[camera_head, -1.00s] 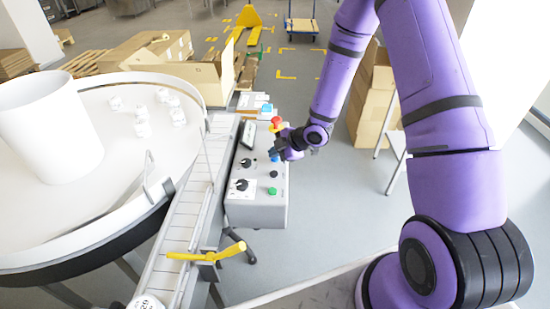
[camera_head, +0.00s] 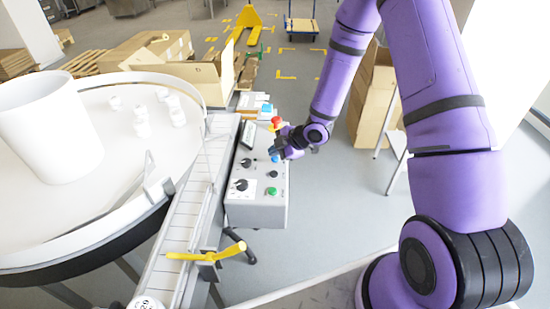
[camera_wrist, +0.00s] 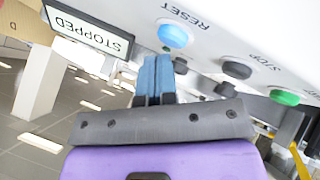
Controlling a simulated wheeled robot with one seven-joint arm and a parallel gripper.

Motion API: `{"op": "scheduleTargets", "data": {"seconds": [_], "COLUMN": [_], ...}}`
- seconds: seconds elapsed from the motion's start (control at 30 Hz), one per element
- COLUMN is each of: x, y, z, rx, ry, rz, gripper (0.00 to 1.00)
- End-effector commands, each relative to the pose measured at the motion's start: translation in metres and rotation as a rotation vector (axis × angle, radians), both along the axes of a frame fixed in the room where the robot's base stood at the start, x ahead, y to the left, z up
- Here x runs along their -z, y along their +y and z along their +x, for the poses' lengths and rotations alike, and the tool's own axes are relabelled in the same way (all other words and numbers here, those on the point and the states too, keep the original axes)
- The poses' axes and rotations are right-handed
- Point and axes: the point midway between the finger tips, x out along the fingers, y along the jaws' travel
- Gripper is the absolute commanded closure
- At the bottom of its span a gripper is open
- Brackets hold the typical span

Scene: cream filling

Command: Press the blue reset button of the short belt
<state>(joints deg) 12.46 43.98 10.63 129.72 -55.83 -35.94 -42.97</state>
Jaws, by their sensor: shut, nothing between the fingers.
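The blue reset button (camera_wrist: 174,36) shows large in the wrist view, beside the printed word RESET on the grey control box. In the head view the blue button (camera_head: 276,159) is on the control box (camera_head: 256,211), next to my gripper (camera_head: 273,150). In the wrist view my gripper (camera_wrist: 154,66) is shut and empty. Its fingertips are close below the blue button in the picture, and a gap seems to show between them. A display reading STOPPED (camera_wrist: 88,35) is beside the button. The short belt (camera_head: 180,230) runs along the left of the box.
A red emergency knob (camera_head: 277,122), a green button (camera_head: 271,191) and black knobs (camera_head: 242,185) are also on the box. A round white table (camera_head: 100,180) with several small jars stands left. A yellow lever (camera_head: 207,255) sticks out at the belt's near end.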

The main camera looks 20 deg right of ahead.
Motion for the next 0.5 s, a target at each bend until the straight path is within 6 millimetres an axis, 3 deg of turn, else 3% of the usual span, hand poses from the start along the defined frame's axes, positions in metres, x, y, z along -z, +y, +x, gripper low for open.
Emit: {"op": "scheduleTargets", "data": {"seconds": [0.5], "x": [-0.0094], "y": [-0.0001], "z": [-0.0001], "rx": [0.001], "ry": [0.000], "rz": [-0.001], "gripper": [1.00]}}
